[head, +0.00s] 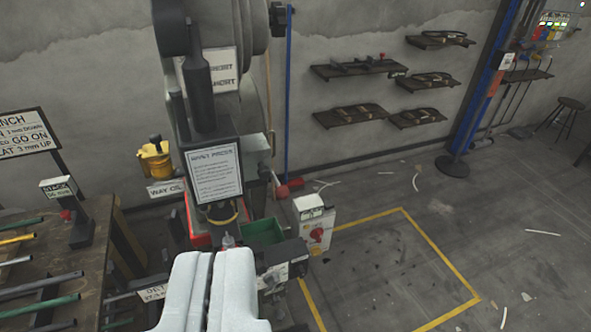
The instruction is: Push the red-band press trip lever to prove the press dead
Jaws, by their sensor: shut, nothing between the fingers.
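The press (228,130) stands at centre left, a tall dark machine with a white printed notice on its front. A red band (201,241) shows low on it. A short lever with a red knob (282,191) sticks out at its right side; I cannot tell for sure that this is the trip lever. My gripper (212,257) is at the bottom centre, its two pale fingers shut and empty. It appears in front of the press's lower part, below and left of the red knob, with a gap in the picture. The fingers hide part of the press base.
A grey box with a red rotary switch (318,235) stands right of the press, beside a green bin (262,232). A bench with coloured rods (40,285) is at left. A yellow-outlined floor area (390,265) at right is largely clear. A blue post (480,90) stands beyond.

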